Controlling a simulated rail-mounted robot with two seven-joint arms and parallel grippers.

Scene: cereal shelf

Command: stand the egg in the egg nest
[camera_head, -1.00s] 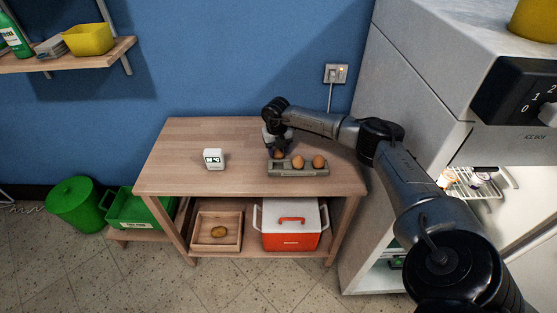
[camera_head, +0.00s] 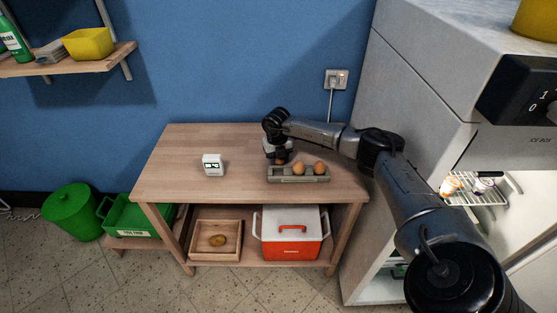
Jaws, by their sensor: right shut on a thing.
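The egg nest (camera_head: 298,179) is a grey-green tray on the wooden table, near its right side. Two brown eggs, a middle one (camera_head: 299,168) and a right one (camera_head: 320,168), sit upright in it. My right gripper (camera_head: 280,157) points down over the left end of the nest. It is shut on a brown egg (camera_head: 281,161), which is partly hidden by the fingers. The egg is at or just above the left end of the nest; I cannot tell whether it touches. My left gripper is out of view.
A small white device (camera_head: 213,165) stands on the table to the left, with bare wood around it. The fridge (camera_head: 400,90) stands close on the right. Below are a wooden tray (camera_head: 216,252) with a potato-like item and a red-and-white cooler (camera_head: 291,243).

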